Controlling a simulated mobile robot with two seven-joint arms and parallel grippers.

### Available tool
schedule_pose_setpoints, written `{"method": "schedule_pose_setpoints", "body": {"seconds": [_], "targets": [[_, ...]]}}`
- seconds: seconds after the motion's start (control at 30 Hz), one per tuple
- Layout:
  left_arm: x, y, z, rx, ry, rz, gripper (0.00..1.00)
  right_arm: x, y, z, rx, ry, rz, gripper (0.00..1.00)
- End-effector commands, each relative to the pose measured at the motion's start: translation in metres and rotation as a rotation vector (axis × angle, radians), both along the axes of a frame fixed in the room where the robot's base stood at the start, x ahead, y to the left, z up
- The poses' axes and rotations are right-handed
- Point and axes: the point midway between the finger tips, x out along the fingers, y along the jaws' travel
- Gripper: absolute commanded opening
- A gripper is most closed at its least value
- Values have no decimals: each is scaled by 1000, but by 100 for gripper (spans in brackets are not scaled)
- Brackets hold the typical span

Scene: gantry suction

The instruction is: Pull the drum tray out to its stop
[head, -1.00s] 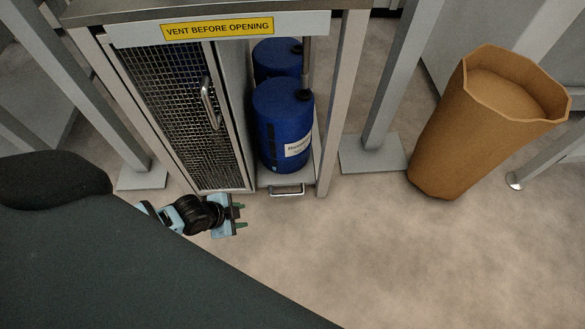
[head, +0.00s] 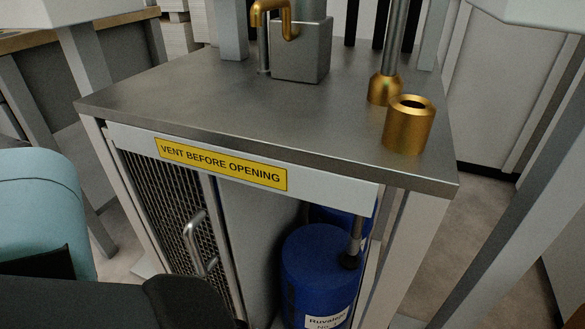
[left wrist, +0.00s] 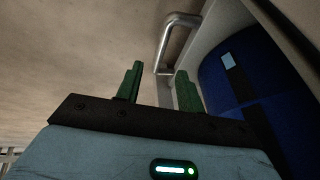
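In the left wrist view my left gripper (left wrist: 160,68) is open, its two green fingers apart with nothing between them. The metal bar handle of the drum tray (left wrist: 176,32) is just beyond the fingertips, near the right finger. The pale tray edge (left wrist: 215,28) runs behind the handle, and a blue drum (left wrist: 240,85) stands on the right. In the head view the blue drum (head: 318,265) stands in the cabinet's right bay, with a second drum (head: 338,220) behind it. The tray and its handle are below the head view. My right gripper is in neither view.
The cabinet has a mesh door (head: 165,210) with a bar handle (head: 194,243) and a yellow "VENT BEFORE OPENING" label (head: 222,165). On its metal top (head: 210,95) stand a grey block (head: 300,52), a brass fitting (head: 384,90) and a brass cup (head: 409,130).

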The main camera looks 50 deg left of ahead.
Motion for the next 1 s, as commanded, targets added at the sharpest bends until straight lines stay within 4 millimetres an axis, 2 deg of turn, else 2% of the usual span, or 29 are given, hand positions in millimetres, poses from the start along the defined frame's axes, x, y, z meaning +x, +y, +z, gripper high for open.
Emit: {"method": "schedule_pose_setpoints", "body": {"seconds": [0.2, 0.5, 0.7, 0.97, 1.0], "targets": [[9, -6, -25, -2, 1, 1, 38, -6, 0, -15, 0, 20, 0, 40], [23, -16, -60, -1, 0, 1, 38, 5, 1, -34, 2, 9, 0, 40], [28, -18, -69, -1, -1, 1, 38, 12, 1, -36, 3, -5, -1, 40], [28, -18, -69, 0, -1, 0, 38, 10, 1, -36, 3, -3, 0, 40], [28, -18, -69, 0, -1, 0, 35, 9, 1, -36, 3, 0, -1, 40]]}}
